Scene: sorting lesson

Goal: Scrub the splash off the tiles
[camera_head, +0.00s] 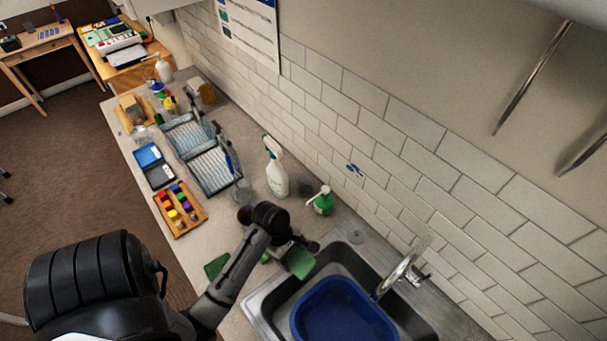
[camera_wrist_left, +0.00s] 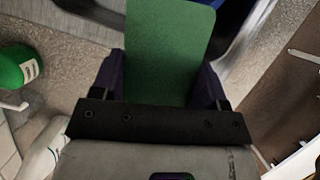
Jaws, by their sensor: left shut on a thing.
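A small blue splash (camera_head: 355,169) marks the white wall tiles (camera_head: 420,170) behind the counter, up and right of the green bottle. My left gripper (camera_head: 287,250) is shut on a green scrubbing pad (camera_head: 299,264) above the near-left corner of the sink. In the left wrist view the pad (camera_wrist_left: 170,45) sits between the two fingers of the gripper (camera_wrist_left: 158,82) and sticks out past them. The pad is apart from the tiles. My right gripper is not in view.
A steel sink (camera_head: 262,312) holds a blue basin (camera_head: 343,312), with a tap (camera_head: 402,268) behind. A white spray bottle (camera_head: 277,172) and green pump bottle (camera_head: 322,203) stand near the wall. Racks (camera_head: 213,168) and a wooden block tray (camera_head: 181,224) occupy the counter farther left.

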